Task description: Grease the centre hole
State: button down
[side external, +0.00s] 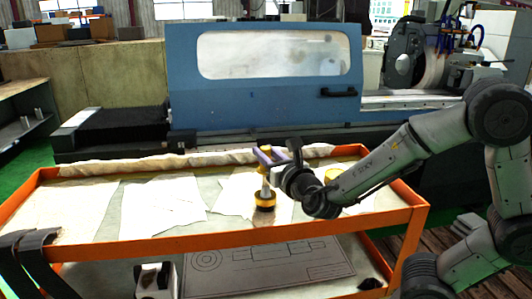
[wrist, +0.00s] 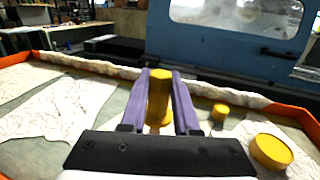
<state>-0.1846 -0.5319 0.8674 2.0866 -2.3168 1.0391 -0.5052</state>
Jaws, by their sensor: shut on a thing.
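My gripper (wrist: 160,106) has purple fingers, shut on an upright yellow cylinder (wrist: 159,92). A pale section shows below the fingers, above a yellow piece with a dark band (side external: 264,200) near the tray surface. I cannot tell whether these are one object or whether the lower piece touches the tray. A round yellow tin (wrist: 271,152) and a small yellow cylinder (wrist: 220,111) stand right of the gripper in the wrist view. I cannot make out the centre hole.
The orange-edged tray (side external: 150,240) holds white paper sheets (side external: 160,205), with a rolled cloth (side external: 170,162) along its back. Behind is the grinder's blue door (side external: 270,105), closed, with a window and black handle. A drawing (side external: 265,270) lies on the lower shelf.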

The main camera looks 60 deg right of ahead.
jog(key=shift+s+a, duration=0.15)
jog(key=shift+a, duration=0.05)
jog(key=shift+w+d+f, duration=0.1)
jog(key=shift+w+d, duration=0.3)
jog(key=shift+d, duration=0.05)
jog(key=shift+s+a, duration=0.1)
jog(key=shift+s+a, duration=0.3)
jog(key=shift+a, duration=0.05)
dwell(0.3)
jog(key=shift+d, duration=0.1)
jog(key=shift+w+d, duration=0.35)
jog(key=shift+w, duration=0.05)
jog(key=shift+s+a, duration=0.1)
jog(key=shift+a, duration=0.05)
jog(key=shift+s+a, duration=0.3)
